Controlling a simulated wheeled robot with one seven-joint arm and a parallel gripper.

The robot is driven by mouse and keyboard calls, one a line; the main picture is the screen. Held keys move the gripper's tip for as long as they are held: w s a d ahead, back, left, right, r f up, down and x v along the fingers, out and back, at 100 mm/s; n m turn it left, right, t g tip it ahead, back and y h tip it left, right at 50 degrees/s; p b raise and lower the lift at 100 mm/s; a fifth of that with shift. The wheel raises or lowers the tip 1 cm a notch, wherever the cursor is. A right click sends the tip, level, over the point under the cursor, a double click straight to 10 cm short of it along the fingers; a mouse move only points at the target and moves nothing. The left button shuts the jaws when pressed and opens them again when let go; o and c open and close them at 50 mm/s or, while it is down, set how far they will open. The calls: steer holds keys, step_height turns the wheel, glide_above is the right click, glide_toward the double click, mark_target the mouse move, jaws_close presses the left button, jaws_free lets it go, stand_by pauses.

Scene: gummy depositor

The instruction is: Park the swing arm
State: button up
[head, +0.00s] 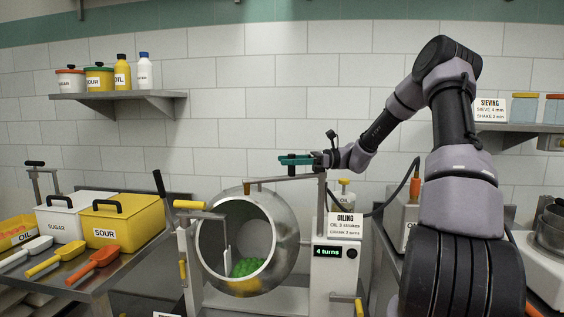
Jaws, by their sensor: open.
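A thin metal bar (285,180), which looks like the swing arm, runs level across the top of the drum from an upright post on the right. Its left end has a short downturned piece (246,188) above the drum's mouth. The round metal drum (284,232) is tilted toward me, with green gummies (245,267) inside. My gripper (284,160), with teal fingers, points left just above the bar and near the post. It is open, and nothing shows between its fingers. I cannot tell whether it touches the bar.
The display (328,252) reads 4 turns, below an oiling sign (344,226). An oil bottle (343,192) stands behind. The left table holds a yellow sour bin (122,208) and scoops. The wall above the drum is clear.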

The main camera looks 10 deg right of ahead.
steer(key=shift+a, duration=1.1)
jaws_close()
stand_by(0.7)
